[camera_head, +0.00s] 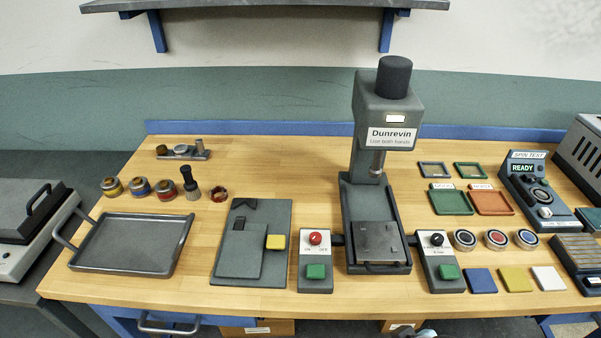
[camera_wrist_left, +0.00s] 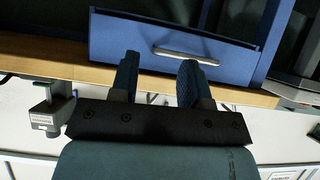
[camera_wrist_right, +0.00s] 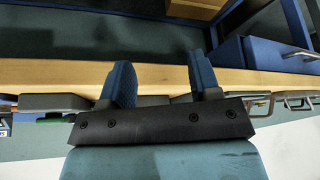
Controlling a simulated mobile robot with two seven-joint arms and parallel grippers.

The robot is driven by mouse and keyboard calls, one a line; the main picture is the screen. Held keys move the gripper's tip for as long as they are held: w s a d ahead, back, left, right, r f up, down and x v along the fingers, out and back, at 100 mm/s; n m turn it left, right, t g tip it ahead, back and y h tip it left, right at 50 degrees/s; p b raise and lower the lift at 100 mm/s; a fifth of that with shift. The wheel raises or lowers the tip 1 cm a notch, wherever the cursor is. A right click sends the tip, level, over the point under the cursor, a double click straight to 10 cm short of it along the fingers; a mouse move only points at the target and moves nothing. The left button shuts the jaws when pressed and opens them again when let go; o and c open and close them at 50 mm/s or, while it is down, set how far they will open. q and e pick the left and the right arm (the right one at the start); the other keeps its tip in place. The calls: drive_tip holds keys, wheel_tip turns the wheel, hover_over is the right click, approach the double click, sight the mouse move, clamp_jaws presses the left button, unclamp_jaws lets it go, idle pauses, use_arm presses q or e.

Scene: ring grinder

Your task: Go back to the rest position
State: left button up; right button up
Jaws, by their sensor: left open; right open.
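My left gripper (camera_wrist_left: 158,78) shows in the left wrist view with its two blue fingers apart and nothing between them. A blue drawer front (camera_wrist_left: 185,50) with a metal handle lies beyond the fingers. My right gripper (camera_wrist_right: 160,82) shows in the right wrist view, its blue fingers also apart and empty. The wooden bench edge (camera_wrist_right: 60,75) runs behind them. The grey ring grinder (camera_head: 388,112) labelled Dunrevin stands upright on the bench, clear of both grippers.
The wooden bench (camera_head: 115,285) holds a grey tray (camera_head: 130,245) at left, a dark plate (camera_head: 285,212) with a yellow block, and two button boxes (camera_head: 316,284) (camera_head: 442,284) flanking the grinder. Rings, small trays and a READY tester (camera_head: 530,185) stand at right. A shelf (camera_head: 260,4) hangs above.

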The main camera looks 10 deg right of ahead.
drive_tip(key=shift+w+a+f+n+t+y+p, duration=0.15)
drive_tip(key=shift+w+a+t+y+p, duration=0.3)
drive_tip(key=shift+a+t+p, duration=0.7)
drive_tip(key=shift+w+a+f+n+t+y+p, duration=0.1)
drive_tip(key=shift+w+a+f+t+y+p, duration=0.4)
drive_tip(key=shift+p, duration=1.1)
drive_tip(key=shift+w+a+r+n+t+y+p, duration=0.2)
drive_tip(key=shift+w+a+t+p, duration=0.35)
drive_tip(key=shift+a+t+p, duration=0.5)
